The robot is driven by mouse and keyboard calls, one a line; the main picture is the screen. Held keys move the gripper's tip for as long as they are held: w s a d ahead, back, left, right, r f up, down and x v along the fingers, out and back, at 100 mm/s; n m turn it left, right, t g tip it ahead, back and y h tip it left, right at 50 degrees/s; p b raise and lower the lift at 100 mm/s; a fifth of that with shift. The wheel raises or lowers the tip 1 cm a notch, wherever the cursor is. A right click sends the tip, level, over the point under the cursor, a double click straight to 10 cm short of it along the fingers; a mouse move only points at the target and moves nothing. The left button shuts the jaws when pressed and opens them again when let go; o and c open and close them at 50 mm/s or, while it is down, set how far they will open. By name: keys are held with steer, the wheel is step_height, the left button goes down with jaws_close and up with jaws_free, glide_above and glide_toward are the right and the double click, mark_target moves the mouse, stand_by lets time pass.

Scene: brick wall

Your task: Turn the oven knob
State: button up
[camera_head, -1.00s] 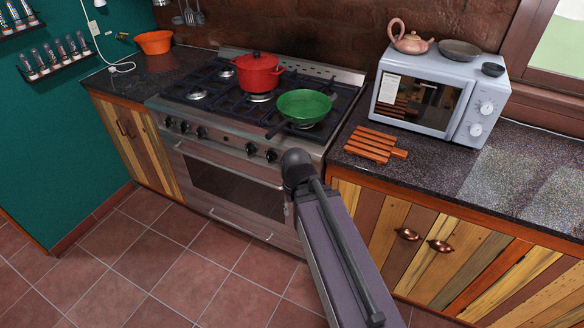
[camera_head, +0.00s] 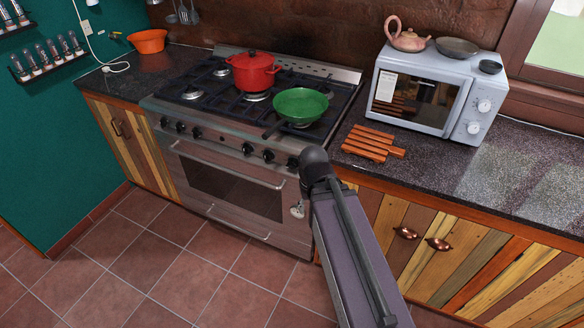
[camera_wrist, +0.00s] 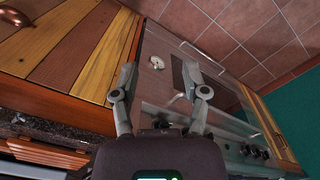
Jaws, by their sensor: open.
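The steel oven (camera_head: 225,190) stands against the brick wall, with a row of several dark knobs (camera_head: 247,149) along its front panel. Its right end is partly covered by my arm in the head view. In the wrist view, the oven front (camera_wrist: 155,40) is seen tilted, with several knobs (camera_wrist: 255,152) at the lower right. My gripper (camera_wrist: 158,78) is open and empty, its two fingers apart in front of the oven's front near its right end. I cannot tell whether a knob lies between the fingers. The gripper is hidden in the head view.
A red pot (camera_head: 254,72) and a green pan (camera_head: 300,105) stand on the stove, the pan's handle pointing toward the knobs. A small pale item (camera_head: 297,210) is on the oven front. Wooden cabinets (camera_head: 440,265) flank the oven. The tiled floor (camera_head: 150,260) is clear.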

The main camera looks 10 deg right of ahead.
steer(key=o, duration=0.3)
steer(key=shift+o, duration=0.5)
steer(key=shift+w+d+f+n+b, duration=0.15)
steer(key=shift+w+f+n+b, duration=0.15)
steer(key=shift+f+b, duration=0.25)
steer(key=n+t+h+b, duration=1.1)
steer(key=n+t+b, duration=0.4)
steer(key=n+b, duration=1.45)
glide_toward(290, 167)
steer(key=shift+s+a+r+n+p, duration=0.1)
steer(key=shift+s+a+n+p, duration=0.15)
steer(key=shift+s+a, duration=0.4)
steer(key=shift+s+a+r+n+p, duration=0.15)
steer(key=shift+s+a, duration=0.25)
steer(key=shift+s, duration=0.45)
steer(key=shift+w, duration=0.1)
steer(key=x, duration=1.3)
steer(key=shift+w+d+f, duration=0.25)
steer(key=shift+f, duration=0.15)
